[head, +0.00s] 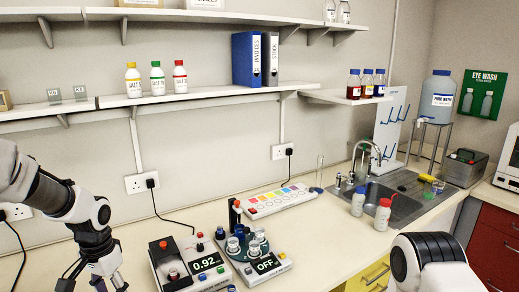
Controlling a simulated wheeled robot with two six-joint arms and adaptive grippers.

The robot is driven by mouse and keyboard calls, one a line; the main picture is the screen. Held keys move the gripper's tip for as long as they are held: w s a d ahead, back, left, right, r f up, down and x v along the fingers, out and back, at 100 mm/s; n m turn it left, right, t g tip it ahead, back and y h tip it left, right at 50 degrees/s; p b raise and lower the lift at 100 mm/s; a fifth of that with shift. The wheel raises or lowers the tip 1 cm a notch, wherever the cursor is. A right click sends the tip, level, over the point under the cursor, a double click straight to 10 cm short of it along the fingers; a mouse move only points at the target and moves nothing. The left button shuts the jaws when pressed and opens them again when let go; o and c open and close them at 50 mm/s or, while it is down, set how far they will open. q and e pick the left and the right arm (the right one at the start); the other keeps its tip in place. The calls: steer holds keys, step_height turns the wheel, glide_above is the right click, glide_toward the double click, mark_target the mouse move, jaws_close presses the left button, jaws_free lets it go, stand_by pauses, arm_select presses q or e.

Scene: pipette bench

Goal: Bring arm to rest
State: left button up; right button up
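My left arm (72,205) comes in from the left and bends down over the left end of the bench (150,215). The dark parts of my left gripper (93,281) show at the bottom edge. Its fingertips are cut off, so I cannot tell whether it is open or shut. My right arm (432,262) shows only as a white and black link at the bottom right, in front of the drawers. My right gripper is out of view.
Two white devices reading 0.92 (207,262) and OFF (266,264) stand right of my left gripper. A color-marked strip (280,200), a sink (400,205) and white bottles with blue (358,203) and red (383,215) caps lie farther right.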

arm_select(q)
step_height(320, 180, down, 11)
steer(key=g+b, duration=0.2)
steer(key=s+d+f+n+g+b, duration=0.1)
steer(key=s+d+f+b, duration=0.3)
steer(key=s+f, duration=1.05)
steer(key=s+d+f+n+g+b, duration=0.1)
steer(key=s+d+f+b, duration=0.3)
steer(key=s+f, duration=1.05)
steer(key=w+t, duration=0.1)
steer(key=w+r+t, duration=0.1)
steer(key=w+n+t, duration=0.1)
steer(key=t, duration=0.1)
steer(key=shift+w+r+p, duration=0.1)
steer(key=shift+r+p, duration=0.25)
steer(key=shift+p, duration=0.05)
arm_select(e)
step_height(320, 180, down, 10)
steer(key=w, duration=0.1)
steer(key=shift+w, duration=0.4)
